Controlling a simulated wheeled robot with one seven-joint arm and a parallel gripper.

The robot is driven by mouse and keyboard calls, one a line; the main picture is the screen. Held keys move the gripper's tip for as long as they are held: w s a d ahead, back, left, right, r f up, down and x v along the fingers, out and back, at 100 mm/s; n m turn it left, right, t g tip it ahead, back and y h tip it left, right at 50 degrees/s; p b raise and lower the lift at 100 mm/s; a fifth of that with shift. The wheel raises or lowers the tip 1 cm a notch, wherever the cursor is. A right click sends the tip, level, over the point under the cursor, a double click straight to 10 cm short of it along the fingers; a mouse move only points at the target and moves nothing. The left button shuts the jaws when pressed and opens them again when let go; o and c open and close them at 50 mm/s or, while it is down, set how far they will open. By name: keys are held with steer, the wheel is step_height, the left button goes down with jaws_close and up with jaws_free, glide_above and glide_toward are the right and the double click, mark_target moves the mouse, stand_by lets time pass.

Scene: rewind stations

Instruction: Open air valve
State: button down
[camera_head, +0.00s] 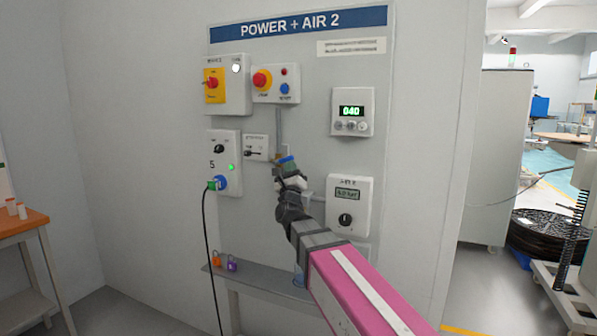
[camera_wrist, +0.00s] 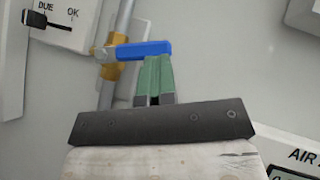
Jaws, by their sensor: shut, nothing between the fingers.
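The air valve has a blue lever handle (camera_wrist: 144,49) on a brass body (camera_wrist: 110,70), fitted on a grey pipe. In the wrist view the handle points right, crosswise to the pipe. My gripper (camera_wrist: 153,62) is shut and empty, its green fingertips right at the handle's outer end. I cannot tell whether they touch it. In the head view my gripper (camera_head: 288,167) is in front of the wall board and hides most of the valve; a bit of blue shows at its tip.
The AIR 2 box (camera_head: 347,206) with a dial and small display is right of my gripper. A lever box (camera_head: 257,148) is close on the left. A green-plugged socket box (camera_head: 223,163) is farther left. A shelf (camera_head: 262,284) with small padlocks is below.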

steer(key=shift+r+n+g+y, duration=0.4)
steer(key=shift+n+y, duration=0.45)
steer(key=shift+n, duration=0.15)
steer(key=shift+r+n+g+y, duration=0.4)
steer(key=shift+n+y, duration=0.4)
steer(key=shift+n, duration=0.2)
steer(key=shift+r+n+g+y, duration=0.4)
steer(key=shift+n+y, duration=0.45)
steer(key=shift+n, duration=0.15)
steer(key=shift+w+a+r+n+g+y, duration=0.3)
steer(key=shift+a+r+n+g, duration=0.4)
steer(key=shift+n+g, duration=0.65)
steer(key=shift+w+a+r+n+g+y, duration=0.15)
steer(key=shift+a+r+n+g+y, duration=0.4)
steer(key=shift+n, duration=1.15)
steer(key=shift+w+a+r+n+g+y, duration=0.2)
steer(key=shift+a+r+n+g, duration=0.4)
steer(key=shift+r+n+g, duration=0.65)
steer(key=shift+f+n+g, duration=0.25)
steer(key=shift+n, duration=0.15)
